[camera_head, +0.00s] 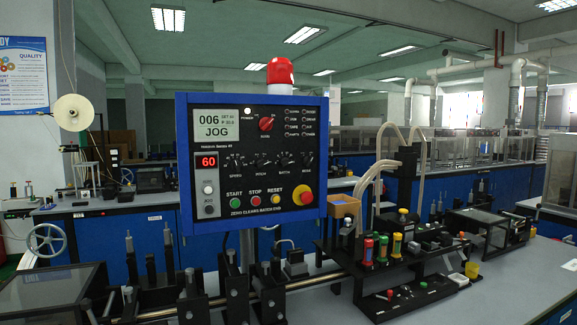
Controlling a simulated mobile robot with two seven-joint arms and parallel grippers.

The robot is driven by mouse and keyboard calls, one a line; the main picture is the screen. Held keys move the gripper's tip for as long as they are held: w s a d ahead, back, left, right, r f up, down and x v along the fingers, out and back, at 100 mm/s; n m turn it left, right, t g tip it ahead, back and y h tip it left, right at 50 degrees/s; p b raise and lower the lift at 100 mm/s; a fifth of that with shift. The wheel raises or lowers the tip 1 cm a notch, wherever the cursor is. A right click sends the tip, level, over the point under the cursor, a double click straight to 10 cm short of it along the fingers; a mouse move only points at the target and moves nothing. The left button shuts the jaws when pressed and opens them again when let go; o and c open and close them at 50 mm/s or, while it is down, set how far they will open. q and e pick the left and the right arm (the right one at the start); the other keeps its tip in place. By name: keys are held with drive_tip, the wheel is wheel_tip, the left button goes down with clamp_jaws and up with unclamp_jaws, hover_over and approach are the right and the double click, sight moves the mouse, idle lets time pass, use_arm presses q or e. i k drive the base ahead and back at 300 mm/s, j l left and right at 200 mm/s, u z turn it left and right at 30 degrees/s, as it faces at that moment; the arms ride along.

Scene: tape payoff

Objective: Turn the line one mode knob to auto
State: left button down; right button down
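A blue-framed black control panel (252,190) stands upright on a post near the middle of the view. Four small black knobs sit in a row on it. The rightmost knob (307,159) has a label that looks like MODE; its pointer is too small to read. The pale display (217,128) at the panel's upper left reads 006 and JOG. A red rotary switch (266,124) sits right of the display, its label too small to read surely. Neither of my grippers is in view.
The panel also has a green START button (236,203), a red STOP button (255,202), a yellow RESET button (276,199) and a red emergency button (304,196). A red beacon (280,73) tops it. Rods, clamps and coloured-cap tools on the bench (510,285) stand below and right.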

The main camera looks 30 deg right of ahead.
sight(308, 161)
drive_tip(key=l, duration=1.8)
